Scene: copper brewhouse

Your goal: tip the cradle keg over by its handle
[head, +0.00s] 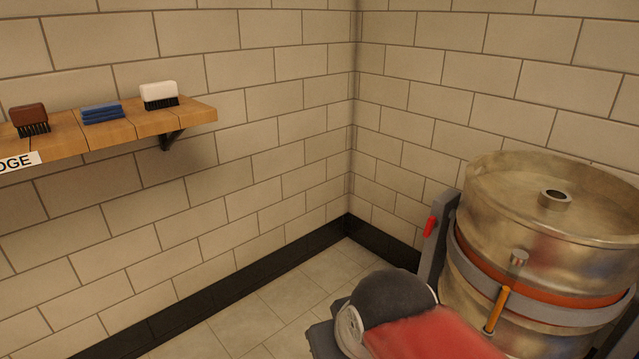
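The steel keg (540,205) stands upright at the right, with a neck fitting on its top. It sits in a grey metal cradle (441,235), with a grey band (560,311) and an orange strip around its body. A short orange bar (497,310), which may be the handle, slants up on the keg's near side. Part of my arm, black and red, shows at the bottom centre-right and hides the keg's lower left. My gripper is not in view.
A wooden wall shelf (190,116) at the left carries a brown brush (29,117), folded blue cloths (102,113) and a white brush (159,92). A small red part (430,226) is on the cradle's upright. Tiled walls meet behind bare floor (270,310).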

